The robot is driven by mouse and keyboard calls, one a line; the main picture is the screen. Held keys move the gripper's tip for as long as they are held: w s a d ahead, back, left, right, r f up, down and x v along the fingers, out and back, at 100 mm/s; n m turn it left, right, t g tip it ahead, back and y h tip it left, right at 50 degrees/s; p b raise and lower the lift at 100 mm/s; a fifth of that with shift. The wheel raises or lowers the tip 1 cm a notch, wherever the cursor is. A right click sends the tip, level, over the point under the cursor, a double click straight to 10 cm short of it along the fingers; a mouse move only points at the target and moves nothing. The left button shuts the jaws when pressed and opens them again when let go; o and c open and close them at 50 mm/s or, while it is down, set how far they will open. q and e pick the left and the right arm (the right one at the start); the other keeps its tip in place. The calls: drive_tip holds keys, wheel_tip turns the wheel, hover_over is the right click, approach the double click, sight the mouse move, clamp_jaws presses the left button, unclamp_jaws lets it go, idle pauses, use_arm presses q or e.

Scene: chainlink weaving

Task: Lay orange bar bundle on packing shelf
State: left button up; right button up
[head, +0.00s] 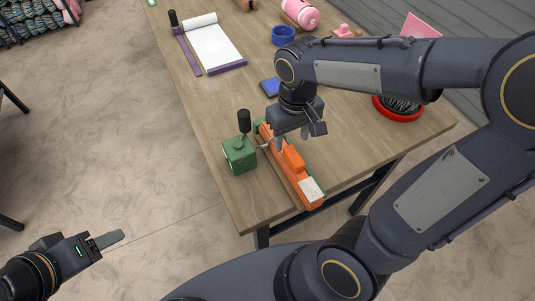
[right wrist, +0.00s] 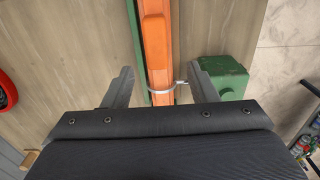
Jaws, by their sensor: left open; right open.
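The orange bar bundle (head: 292,158) lies along the wooden table near its front corner, beside a green block with a black-knobbed handle (head: 240,153). It also shows in the right wrist view (right wrist: 156,40), running between the fingers, with a thin pale band around it. My right gripper (head: 289,140) is open above the bundle's far part, one finger on either side in the wrist view; whether they touch it I cannot tell. My left gripper (head: 107,240) is open and empty over the floor, away from the table. I cannot make out a packing shelf for certain.
The wooden table (head: 350,150) also holds a white sheet on a purple frame (head: 213,45), a blue ring (head: 284,35), a blue pad (head: 271,86), a pink roll (head: 300,13) and a red bowl (head: 398,106). Open floor (head: 110,130) lies left of the table.

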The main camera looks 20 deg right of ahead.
sight(291, 151)
drive_tip(key=f, duration=0.7)
drive_tip(key=shift+d+f+p, duration=0.15)
drive_tip(key=shift+d+p, duration=0.1)
drive_tip(key=shift+p, duration=0.1)
drive_tip(key=shift+w, duration=0.1)
clamp_jaws()
